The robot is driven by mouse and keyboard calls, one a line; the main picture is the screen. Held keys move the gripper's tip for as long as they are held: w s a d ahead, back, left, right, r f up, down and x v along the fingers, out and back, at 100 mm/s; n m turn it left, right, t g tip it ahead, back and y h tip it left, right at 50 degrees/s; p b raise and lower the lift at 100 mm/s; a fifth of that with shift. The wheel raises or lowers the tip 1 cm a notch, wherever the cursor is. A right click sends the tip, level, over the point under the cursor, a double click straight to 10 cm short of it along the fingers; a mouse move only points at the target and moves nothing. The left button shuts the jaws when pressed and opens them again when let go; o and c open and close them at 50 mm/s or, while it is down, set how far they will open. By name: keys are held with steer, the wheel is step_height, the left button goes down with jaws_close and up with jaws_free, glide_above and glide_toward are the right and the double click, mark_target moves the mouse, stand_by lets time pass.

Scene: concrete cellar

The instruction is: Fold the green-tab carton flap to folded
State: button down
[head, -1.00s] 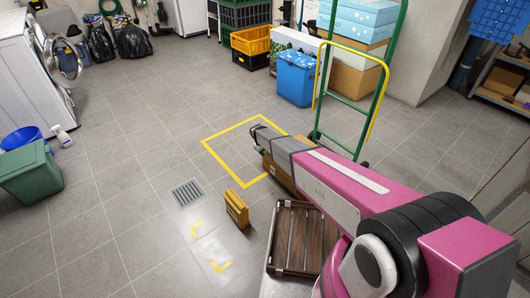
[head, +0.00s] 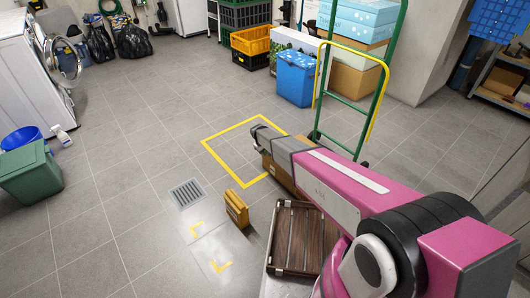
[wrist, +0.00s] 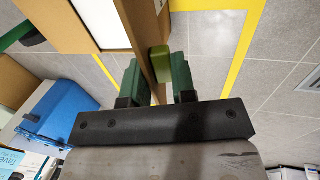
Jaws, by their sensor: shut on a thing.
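The brown carton (head: 277,172) stands on the floor, mostly hidden behind my arm in the head view. In the wrist view the carton (wrist: 55,20) fills the upper left, with a white patch beside its brown board. Its flap (wrist: 145,45) is seen nearly edge-on, with a green tab (wrist: 160,63) on its right face. My gripper (wrist: 157,78) has its two green fingers on either side of the flap's edge, shut on it by the tab. The fingers are hidden in the head view, so the flap's angle is hard to tell.
A yellow floor outline (head: 225,163) surrounds the carton's area. A green hand truck (head: 345,100) stands just behind it. A brown slatted crate (head: 300,240) and a small yellow-brown box (head: 236,208) are nearer. The floor to the left is clear around a drain (head: 187,193).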

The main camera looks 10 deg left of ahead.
steer(key=shift+d, duration=0.1)
steer(key=shift+w+d+r+g+y, duration=0.25)
steer(key=shift+w+d+g+y, duration=0.1)
steer(key=shift+w, duration=0.2)
steer(key=w+d+f+g+y, duration=0.2)
steer(key=w+d+f, duration=0.1)
steer(key=w+d, duration=0.1)
steer(key=w+d+f+g+y, duration=0.2)
steer(key=w+d+f, duration=0.2)
steer(key=w+d, duration=0.1)
steer(key=w+d+f+g+y, duration=0.2)
steer(key=w+d+f+g, duration=0.1)
steer(key=w+d+f, duration=0.1)
steer(key=shift+w+d+y, duration=0.15)
steer(key=shift+w+d, duration=0.15)
steer(key=shift+w, duration=0.4)
steer(key=shift+w+d+y, duration=0.1)
steer(key=shift+w+d, duration=0.15)
steer(key=shift+w, duration=0.45)
steer(key=shift+w+d+f, duration=0.15)
steer(key=shift+d+f, duration=0.05)
steer(key=shift+f, duration=0.85)
steer(key=c, duration=1)
jaws_free()
steer(key=shift+w, duration=0.1)
steer(key=shift+d, duration=0.1)
